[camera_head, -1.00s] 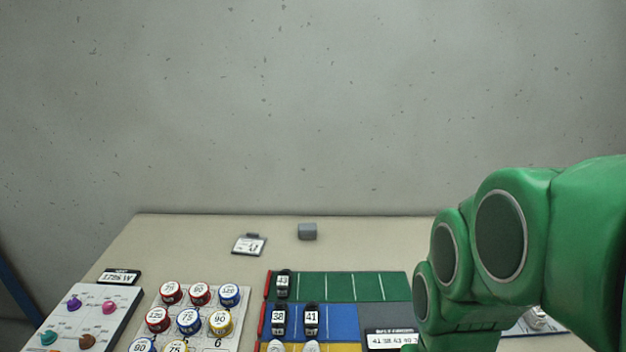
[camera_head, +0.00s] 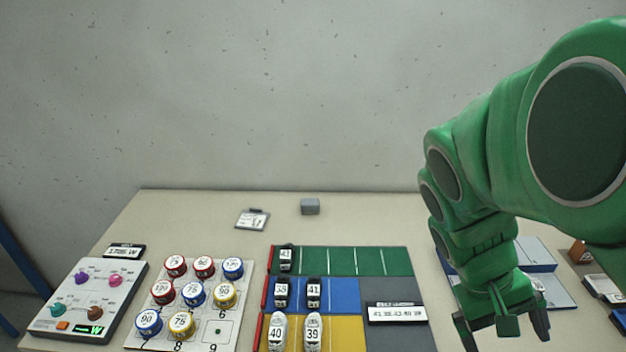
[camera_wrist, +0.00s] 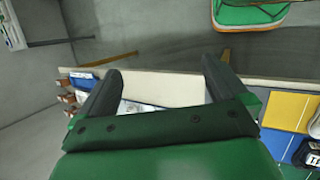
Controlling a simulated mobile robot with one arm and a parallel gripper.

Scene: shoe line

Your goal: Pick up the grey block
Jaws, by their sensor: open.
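The grey block (camera_head: 310,206) is a small cube on the table (camera_head: 370,205) near its back edge, close to the wall, in the head view. My gripper (camera_head: 507,338) hangs at the lower right of the head view, over the table's right part, well to the right of and nearer than the block. Its two fingers are apart with nothing between them. In the wrist view my gripper (camera_wrist: 160,80) also shows open, with both dark fingers spread. The block does not show in the wrist view.
A small card (camera_head: 253,219) lies left of the block. In front are a coloured shoe mat (camera_head: 385,262) with several numbered shoes, a white board (camera_head: 215,335) with round numbered pieces, and a knob panel (camera_head: 120,325). The table around the block is clear.

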